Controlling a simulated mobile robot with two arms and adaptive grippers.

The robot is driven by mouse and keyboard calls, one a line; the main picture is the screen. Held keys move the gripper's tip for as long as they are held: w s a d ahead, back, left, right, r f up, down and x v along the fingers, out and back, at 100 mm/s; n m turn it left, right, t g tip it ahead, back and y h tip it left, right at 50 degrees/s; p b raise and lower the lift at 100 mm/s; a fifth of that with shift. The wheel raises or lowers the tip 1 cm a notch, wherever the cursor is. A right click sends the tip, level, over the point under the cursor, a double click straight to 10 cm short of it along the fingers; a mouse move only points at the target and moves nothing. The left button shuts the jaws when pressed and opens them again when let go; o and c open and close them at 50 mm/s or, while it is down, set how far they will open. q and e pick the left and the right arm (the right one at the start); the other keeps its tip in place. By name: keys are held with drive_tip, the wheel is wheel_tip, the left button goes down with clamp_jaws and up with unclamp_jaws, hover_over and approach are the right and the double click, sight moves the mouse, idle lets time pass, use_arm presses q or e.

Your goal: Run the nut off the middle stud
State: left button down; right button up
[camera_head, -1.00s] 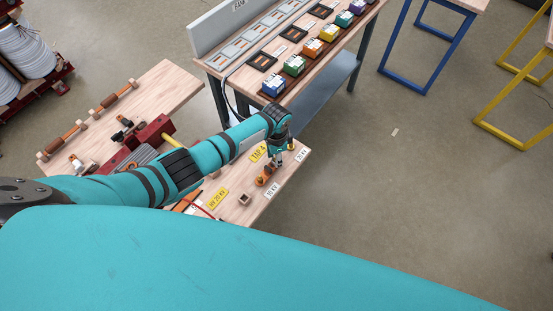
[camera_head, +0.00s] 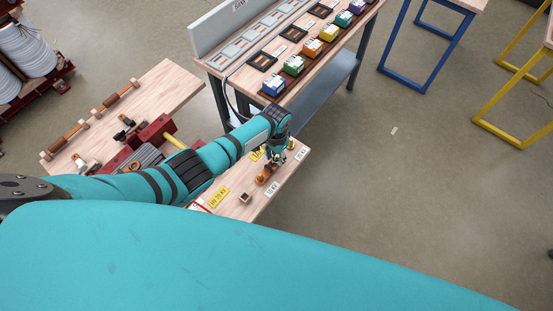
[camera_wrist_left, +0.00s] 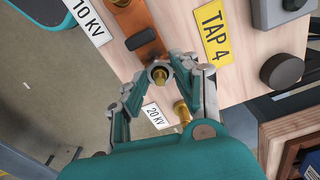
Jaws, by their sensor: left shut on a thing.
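My left gripper (camera_wrist_left: 168,76) is shut on the grey ring-shaped nut (camera_wrist_left: 158,72), with a fingertip at either side of it. The brass middle stud (camera_wrist_left: 160,79) shows in the nut's opening; how far the nut sits along it I cannot tell. An orange bar (camera_wrist_left: 142,38) runs from the nut towards a brass stud at the 10 KV label (camera_wrist_left: 87,20). Another brass stud (camera_wrist_left: 182,112) stands near the 20 KV label (camera_wrist_left: 155,115). In the head view my left gripper (camera_head: 273,162) is over the bench end, beside the orange bar (camera_head: 263,176). My right gripper is not in view.
A yellow TAP 4 label (camera_wrist_left: 213,35) and a dark round knob (camera_wrist_left: 282,70) lie to the right in the wrist view. Behind is a table with coloured boxes (camera_head: 273,86). Floor right of the bench is clear.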

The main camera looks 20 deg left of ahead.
use_arm(q)
drive_tip(key=n, duration=0.2)
drive_tip(key=shift+s+n+p, duration=0.1)
drive_tip(key=shift+n+p, duration=0.3)
drive_tip(key=shift+n, duration=0.6)
drive_tip(key=n+p, duration=0.1)
drive_tip(key=n, duration=0.1)
drive_tip(key=shift+n, duration=1.3)
drive_tip(key=shift+f, duration=0.1)
drive_tip(key=c, duration=0.9)
unclamp_jaws()
